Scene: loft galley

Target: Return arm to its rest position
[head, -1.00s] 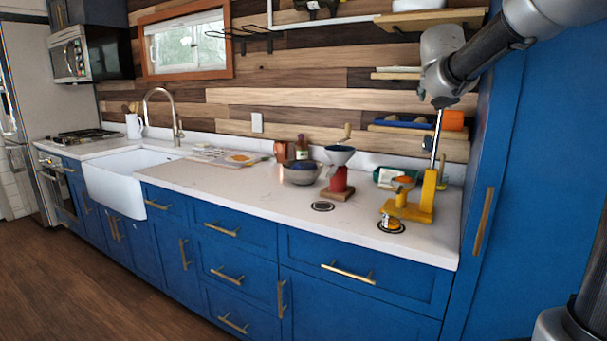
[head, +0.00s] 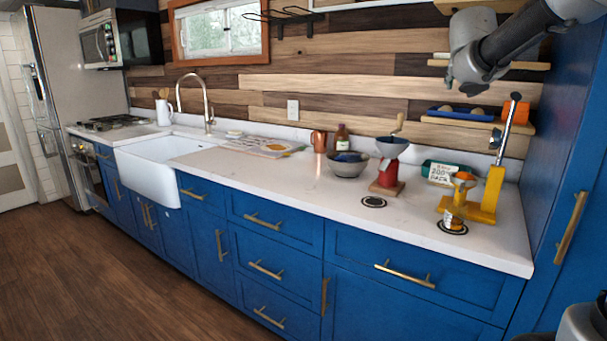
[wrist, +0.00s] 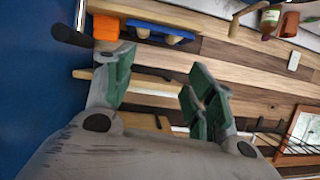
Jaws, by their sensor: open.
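My arm reaches in from the top right of the head view, its end above the counter in front of the wooden wall. The fingers are hard to make out there. In the wrist view my gripper (wrist: 155,92) is open and empty, its green-padded fingers wide apart. Wall planks and a shelf show between and behind them. A yellow press (head: 485,205) stands on the counter's right end with its metal lever raised. The lever's dark handle (wrist: 72,38) shows beside the left finger in the wrist view; I cannot tell the exact gap.
A shelf with a blue tray (head: 461,113) and an orange block is on the wall. A red grinder (head: 389,172), a grey bowl (head: 348,168), a bottle (head: 342,138) and a copper mug (head: 319,141) stand on the counter. A tall blue cabinet (head: 570,180) is at the right. The floor (head: 100,260) is clear.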

